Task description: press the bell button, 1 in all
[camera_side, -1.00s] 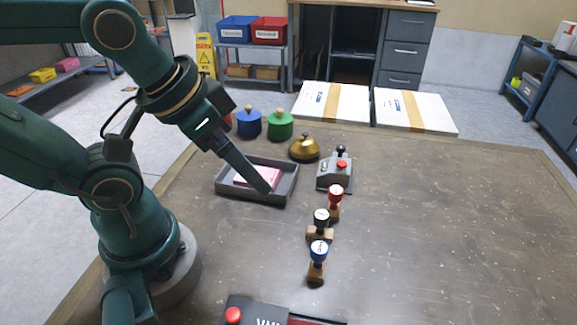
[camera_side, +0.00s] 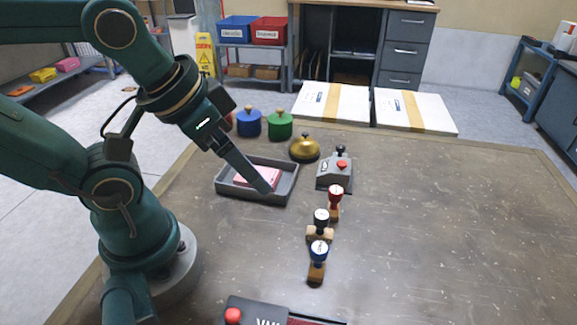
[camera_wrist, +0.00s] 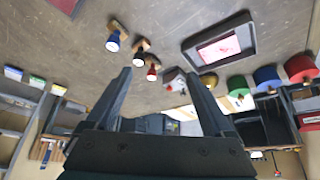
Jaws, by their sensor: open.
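The bell (camera_side: 304,148) is a gold dome with a small button (camera_side: 304,136) on top. It stands on the table behind and right of the grey tray. It also shows in the wrist view as a small gold shape (camera_wrist: 209,80), partly behind a finger. My gripper (camera_side: 267,190) is in the air over the tray area in the side view, left of and nearer than the bell, apart from it. In the wrist view its two fingers (camera_wrist: 158,74) are spread with nothing between them.
A grey tray (camera_side: 227,190) holds pink paper. A grey device with a red button (camera_side: 342,164) stands right of the bell. Blue (camera_side: 249,124) and green (camera_side: 280,125) knobbed pots stand left of it. Red, black and blue stamps (camera_side: 319,251) stand in front. The table's right side is clear.

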